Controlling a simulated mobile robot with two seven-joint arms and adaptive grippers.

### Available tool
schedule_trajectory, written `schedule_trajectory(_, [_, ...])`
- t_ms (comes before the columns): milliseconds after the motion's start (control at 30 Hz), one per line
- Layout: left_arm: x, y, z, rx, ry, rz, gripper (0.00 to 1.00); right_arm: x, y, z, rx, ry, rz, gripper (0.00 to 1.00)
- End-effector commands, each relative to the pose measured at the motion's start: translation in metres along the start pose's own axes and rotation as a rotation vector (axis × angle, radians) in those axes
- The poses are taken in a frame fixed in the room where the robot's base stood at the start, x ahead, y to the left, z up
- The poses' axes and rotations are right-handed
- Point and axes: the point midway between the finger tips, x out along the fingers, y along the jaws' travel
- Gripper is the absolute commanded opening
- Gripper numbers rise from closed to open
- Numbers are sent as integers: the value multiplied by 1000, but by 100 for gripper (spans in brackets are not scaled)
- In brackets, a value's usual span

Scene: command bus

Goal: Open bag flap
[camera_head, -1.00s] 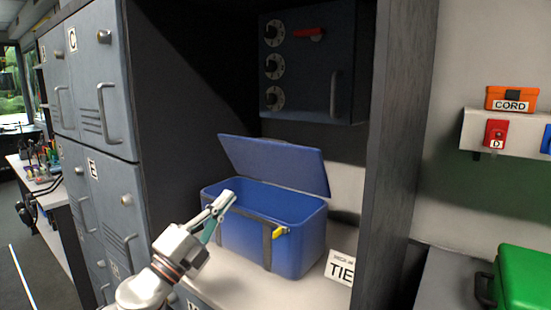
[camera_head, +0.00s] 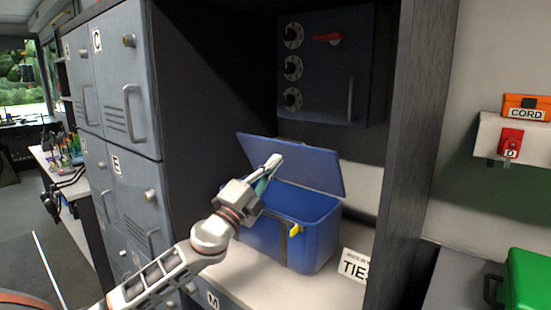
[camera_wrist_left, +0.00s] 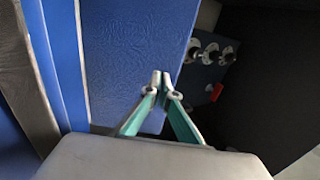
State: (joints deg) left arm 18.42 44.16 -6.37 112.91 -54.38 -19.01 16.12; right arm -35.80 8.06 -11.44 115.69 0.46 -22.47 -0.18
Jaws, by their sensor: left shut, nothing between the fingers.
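The blue bag (camera_head: 308,235) stands on a light shelf inside a dark cabinet. Its flap (camera_head: 312,172) is raised and leans back behind the opening. A yellow latch (camera_head: 296,229) shows on the bag's front. My left gripper (camera_head: 276,160) is shut and empty, in front of the flap's left part and above the bag's opening. In the left wrist view, the shut fingertips (camera_wrist_left: 161,76) overlap the flap's blue panel (camera_wrist_left: 140,45) near its edge. I cannot tell whether they touch it. My right gripper is out of view.
A TIE label (camera_head: 355,266) stands right of the bag. A dark box with knobs (camera_head: 322,70) is above and behind the flap. Grey lockers (camera_head: 120,150) stand left. A green case (camera_head: 527,280) and an orange CORD box (camera_head: 526,107) are at right.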

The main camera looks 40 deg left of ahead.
Motion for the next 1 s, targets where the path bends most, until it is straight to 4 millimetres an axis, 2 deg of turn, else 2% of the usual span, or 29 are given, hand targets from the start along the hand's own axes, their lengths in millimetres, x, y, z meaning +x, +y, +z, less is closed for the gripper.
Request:
schedule_trajectory(200, [14, 0, 0, 0, 0, 0, 0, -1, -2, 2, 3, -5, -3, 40])
schedule_trajectory(633, [15, 0, 0, 0, 0, 1, 0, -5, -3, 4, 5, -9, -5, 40])
schedule_trajectory(900, [22, -8, 0, 0, 1, 26, 0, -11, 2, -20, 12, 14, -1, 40])
schedule_trajectory(1000, [22, -6, 0, 1, 0, 40, 0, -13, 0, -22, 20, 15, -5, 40])
